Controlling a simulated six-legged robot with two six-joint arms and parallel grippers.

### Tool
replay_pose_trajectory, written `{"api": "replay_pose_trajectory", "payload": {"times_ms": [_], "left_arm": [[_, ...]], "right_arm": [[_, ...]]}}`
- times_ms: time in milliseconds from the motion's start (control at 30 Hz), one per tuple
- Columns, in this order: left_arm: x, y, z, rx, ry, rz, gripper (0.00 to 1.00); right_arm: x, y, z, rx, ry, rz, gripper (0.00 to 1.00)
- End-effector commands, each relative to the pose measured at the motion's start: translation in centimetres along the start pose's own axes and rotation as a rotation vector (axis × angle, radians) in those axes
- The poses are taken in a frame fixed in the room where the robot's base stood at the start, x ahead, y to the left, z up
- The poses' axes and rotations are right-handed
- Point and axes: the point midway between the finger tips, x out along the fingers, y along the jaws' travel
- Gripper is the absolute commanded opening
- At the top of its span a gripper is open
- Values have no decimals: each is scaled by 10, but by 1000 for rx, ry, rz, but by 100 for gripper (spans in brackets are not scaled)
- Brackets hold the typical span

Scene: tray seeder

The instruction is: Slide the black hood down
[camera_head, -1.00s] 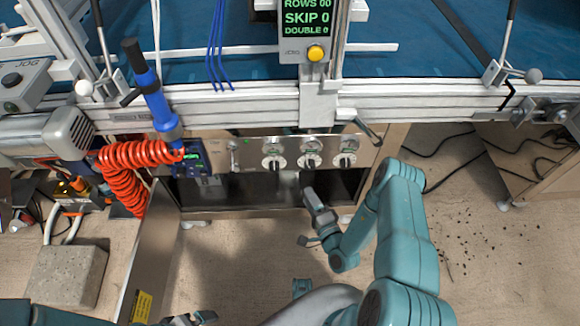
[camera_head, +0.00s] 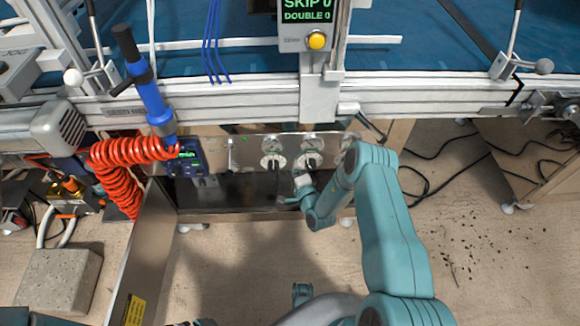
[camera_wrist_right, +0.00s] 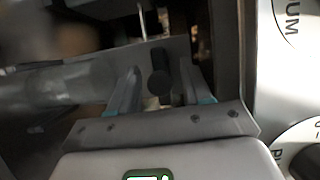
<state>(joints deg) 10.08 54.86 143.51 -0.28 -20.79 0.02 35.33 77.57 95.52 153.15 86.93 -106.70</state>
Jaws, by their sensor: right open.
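The black hood cannot be clearly identified in the head view; a dark recess (camera_head: 235,192) shows below the metal knob panel (camera_head: 215,150). My right gripper (camera_head: 299,181) is at the panel's lower edge, under the middle knob. In the right wrist view my right gripper (camera_wrist_right: 160,66) is open, with a short black round-ended peg (camera_wrist_right: 159,80) between its fingers. The fingers show a gap on either side of the peg. Whether the peg belongs to the hood cannot be told. My left gripper (camera_head: 195,323) barely shows at the bottom edge, its jaws unclear.
A coiled red hose (camera_head: 115,170) and a blue tool (camera_head: 150,95) hang left of the panel. A metal side plate (camera_head: 145,250) stands at the left. A frame rail (camera_head: 220,105) runs above. The floor in front is mostly clear, with cables at the right.

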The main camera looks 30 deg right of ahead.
Motion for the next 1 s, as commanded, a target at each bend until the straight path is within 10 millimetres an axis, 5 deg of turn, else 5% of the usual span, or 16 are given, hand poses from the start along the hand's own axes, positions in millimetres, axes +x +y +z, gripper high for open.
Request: {"api": "replay_pose_trajectory", "payload": {"times_ms": [33,200,367,633,900,933,1000], "left_arm": [[0,0,0,0,0,0,100],[0,0,0,0,0,0,100],[2,-1,0,0,0,0,100],[24,-12,-6,-15,14,-2,100],[21,-12,-7,-16,16,-2,100],[21,-12,-6,-16,16,-2,100],[20,-11,-6,-16,16,-2,100]], "right_arm": [[0,0,0,0,0,0,49],[0,0,0,0,0,0,0],[-1,3,0,0,0,0,0],[-1,43,0,0,1,2,0],[-1,40,-1,1,1,2,0],[-1,40,-1,0,1,2,33],[-1,40,-1,0,1,1,49]]}}
